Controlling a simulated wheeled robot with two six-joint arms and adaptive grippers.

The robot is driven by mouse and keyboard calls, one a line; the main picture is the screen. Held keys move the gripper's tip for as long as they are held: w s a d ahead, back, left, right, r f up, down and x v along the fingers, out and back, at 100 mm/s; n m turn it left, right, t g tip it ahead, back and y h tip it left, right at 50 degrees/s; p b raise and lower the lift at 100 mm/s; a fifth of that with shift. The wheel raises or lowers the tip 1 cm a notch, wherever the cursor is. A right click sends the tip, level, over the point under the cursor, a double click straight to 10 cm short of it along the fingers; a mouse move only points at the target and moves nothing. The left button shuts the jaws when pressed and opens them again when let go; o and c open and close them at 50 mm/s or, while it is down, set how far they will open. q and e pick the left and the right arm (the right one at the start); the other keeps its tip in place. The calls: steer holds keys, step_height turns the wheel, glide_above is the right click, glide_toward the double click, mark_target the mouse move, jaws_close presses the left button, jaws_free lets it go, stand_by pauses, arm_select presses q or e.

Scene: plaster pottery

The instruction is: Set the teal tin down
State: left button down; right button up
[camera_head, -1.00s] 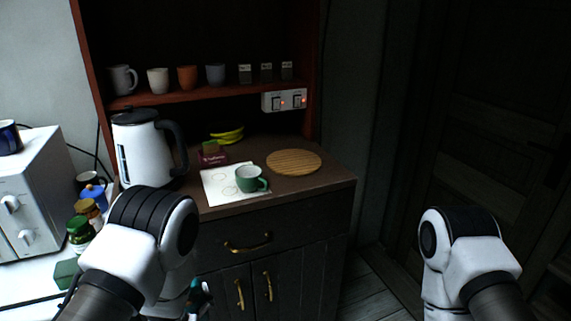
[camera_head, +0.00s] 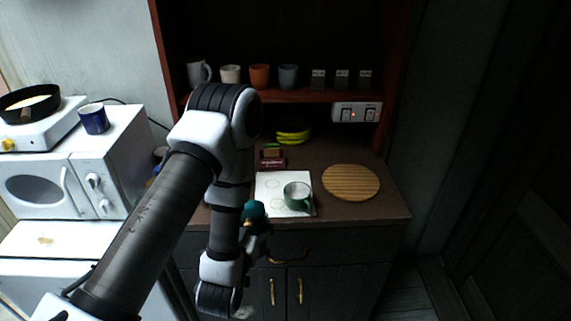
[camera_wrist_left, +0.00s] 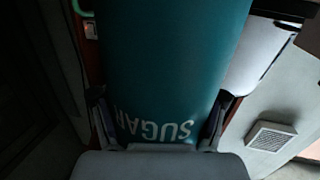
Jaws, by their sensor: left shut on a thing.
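The teal tin (camera_head: 254,210) shows small in the head view, in front of the white mat (camera_head: 267,190) and partly covered by my arm. My left gripper (camera_head: 256,228) is shut on it and holds it in the air before the cabinet's front edge. In the left wrist view the tin (camera_wrist_left: 175,60) fills the middle between the fingers (camera_wrist_left: 158,125), with the word SUGAR upside down. My right gripper is not in view.
A green mug (camera_head: 297,196) stands on the mat's right part. A round wooden board (camera_head: 352,182) lies bare to its right. Bananas (camera_head: 293,132) and a dark red box (camera_head: 272,161) are behind. Cups line the shelf (camera_head: 300,94) above.

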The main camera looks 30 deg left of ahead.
arm_select(q)
steer(key=shift+n+y, duration=0.4)
steer(key=r, duration=0.1)
steer(key=a+r+p, duration=0.1)
steer(key=r, duration=0.1)
steer(key=r+p, duration=0.1)
steer(key=shift+s+a+r, duration=0.2)
steer(key=shift+s+a, duration=0.2)
arm_select(e)
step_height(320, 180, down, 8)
steer(key=b, duration=1.2)
arm_select(q)
steer(key=shift+g, duration=0.4)
steer(key=p+x, duration=0.2)
steer(key=x, duration=0.3)
steer(key=d+f+p+x, duration=0.1)
steer(key=p+x, duration=0.1)
steer(key=x, duration=0.4)
steer(key=f+p+x, duration=0.1)
steer(key=x, duration=0.4)
steer(key=shift+w+d+f+p, duration=0.15)
steer(key=shift+w+d+p, duration=0.1)
steer(key=shift+w+p, duration=0.2)
steer(key=shift+f, duration=0.4)
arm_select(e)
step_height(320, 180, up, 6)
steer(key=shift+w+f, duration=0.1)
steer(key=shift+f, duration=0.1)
